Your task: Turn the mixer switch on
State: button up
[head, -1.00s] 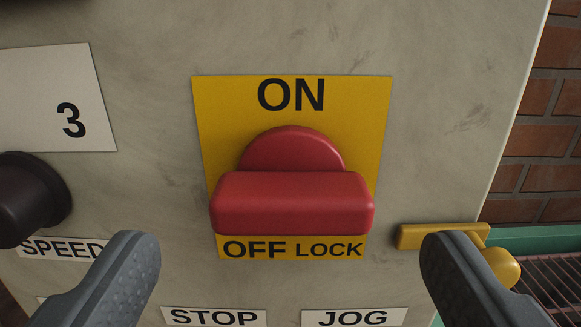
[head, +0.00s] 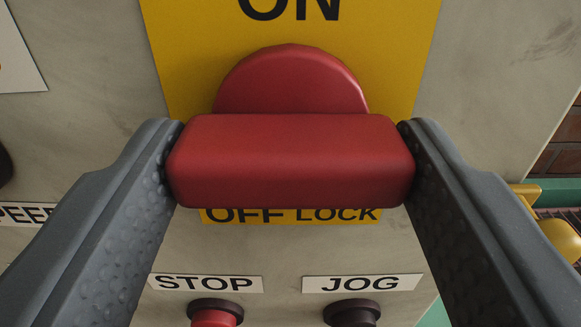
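The mixer switch is a red rotary handle (head: 290,160) on a yellow plate (head: 410,50) marked ON above and OFF LOCK below. Its bar lies horizontal, in front of a round red base. My gripper (head: 290,155) has one finger at each end of the bar. The fingertips touch or nearly touch the bar's left and right ends, so the gripper is closed around its length. The bar hides part of the plate behind it.
Below the switch are a red STOP button (head: 214,314) and a dark JOG button (head: 352,313), between my fingers. A yellow part (head: 562,240) sticks out at the right edge. A dark knob shows partly at the far left.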

jog(key=shift+m, duration=0.3)
jog(key=m+b, duration=0.2)
jog(key=m, duration=0.1)
jog(key=shift+m, duration=0.4)
jog(key=m+b, duration=0.2)
jog(key=m, duration=0.2)
jog(key=m+b, duration=0.2)
jog(key=m, duration=0.3)
jog(key=shift+f, duration=0.2)
jog(key=shift+d+f+m+b, duration=0.15)
jog(key=shift+m+b, duration=0.85)
jog(key=shift+m, duration=1.3)
jog(key=o, duration=1)
